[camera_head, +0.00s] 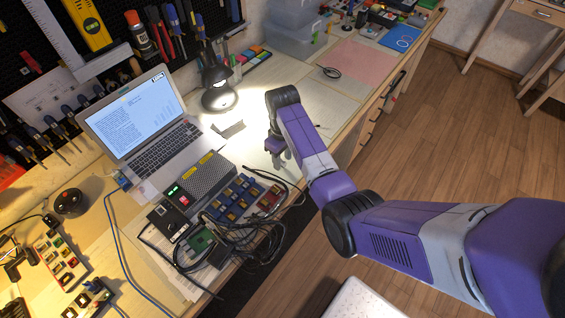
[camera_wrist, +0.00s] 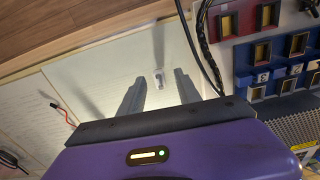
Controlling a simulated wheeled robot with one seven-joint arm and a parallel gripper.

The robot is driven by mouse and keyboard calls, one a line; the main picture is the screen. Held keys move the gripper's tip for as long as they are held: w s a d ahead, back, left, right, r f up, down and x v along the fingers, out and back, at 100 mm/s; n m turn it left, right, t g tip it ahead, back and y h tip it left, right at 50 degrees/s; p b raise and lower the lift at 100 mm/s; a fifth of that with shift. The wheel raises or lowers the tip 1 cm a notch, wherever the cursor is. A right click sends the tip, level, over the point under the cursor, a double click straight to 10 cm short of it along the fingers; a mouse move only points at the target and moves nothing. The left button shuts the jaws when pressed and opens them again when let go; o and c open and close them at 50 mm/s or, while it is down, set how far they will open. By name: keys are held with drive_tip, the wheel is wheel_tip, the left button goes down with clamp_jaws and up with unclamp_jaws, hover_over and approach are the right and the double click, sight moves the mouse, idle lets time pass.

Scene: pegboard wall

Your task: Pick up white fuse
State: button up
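A small white fuse (camera_wrist: 158,79) lies on the pale work surface in the wrist view. My gripper (camera_wrist: 158,86) is open, its two grey fingers apart on either side of the fuse in the picture. Nothing is held between them. I cannot tell how high the fingertips are above the surface. In the head view my gripper (camera_head: 277,163) points down over the lit part of the bench, beside the cables. I cannot make out the fuse in the head view.
Black cables (camera_wrist: 205,45) run close to the fingers, beside a panel of blue and red modules (camera_wrist: 264,88). A thin red-tipped wire (camera_wrist: 62,112) lies on the other side. A laptop (camera_head: 133,115), a lamp (camera_head: 217,88) and a pink mat (camera_head: 357,62) are on the bench.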

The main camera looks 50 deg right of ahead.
drive_tip(key=shift+f, duration=0.55)
clamp_jaws()
drive_tip(key=shift+r, duration=0.15)
